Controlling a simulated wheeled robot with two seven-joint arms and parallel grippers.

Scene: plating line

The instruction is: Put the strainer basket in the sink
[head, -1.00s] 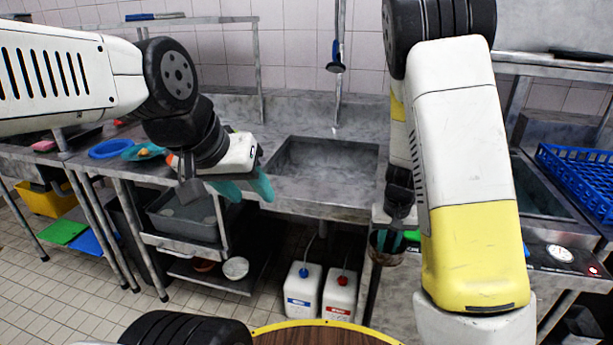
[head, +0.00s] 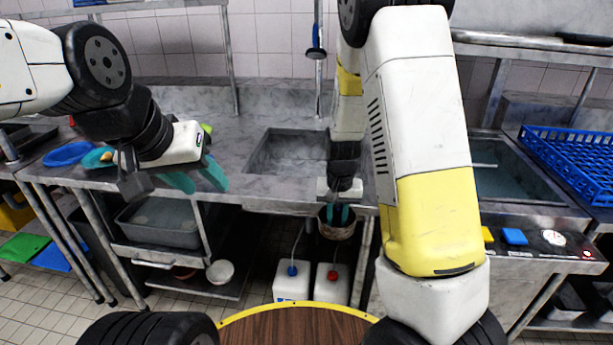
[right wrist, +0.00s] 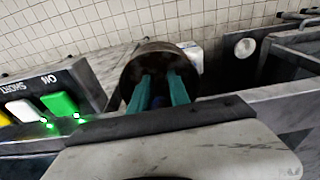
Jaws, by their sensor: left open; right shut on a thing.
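The strainer basket (head: 337,230) is a small, dark, round, brownish metal basket. My right gripper (head: 338,213) is shut on it, its teal fingers reaching into the basket's mouth. In the head view it hangs in front of the counter's front edge, below and right of the sink. The right wrist view shows the basket (right wrist: 135,70) around the teal fingers (right wrist: 160,92). The sink (head: 290,152) is a grey rectangular basin sunk in the counter; no object shows in it.
A blue dish (head: 68,153) and a teal dish (head: 97,158) lie on the left counter. A blue rack (head: 575,160) stands at right. A blue tap head (head: 317,53) hangs behind the sink. White jugs (head: 291,284) stand below. A control panel (right wrist: 50,95) is beside the basket.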

